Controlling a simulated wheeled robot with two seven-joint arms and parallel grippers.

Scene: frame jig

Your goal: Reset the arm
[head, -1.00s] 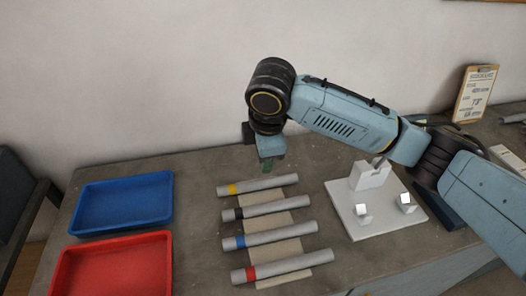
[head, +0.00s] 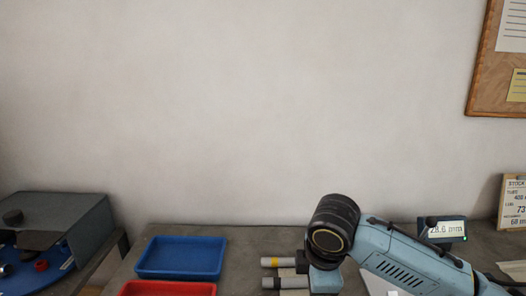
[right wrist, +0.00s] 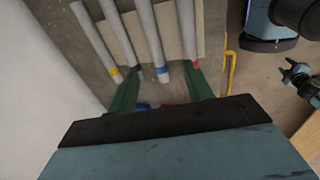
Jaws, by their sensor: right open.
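My right arm comes in from the lower right of the head view. Its wrist and the top of its gripper show at the bottom, and its fingertips are cut off there. In the right wrist view my right gripper (right wrist: 160,96) is open, its two green fingers apart with nothing held between them. Beyond the fingers lie several grey tubes with coloured bands, among them a yellow-banded tube (right wrist: 98,40) and a blue-banded tube (right wrist: 147,35). In the head view the ends of two tubes show left of the wrist.
A blue tray (head: 181,258) and a red tray (head: 168,289) sit on the grey table at left. A small digital display (head: 441,229) stands behind my right arm. A side bench (head: 60,225) stands at far left.

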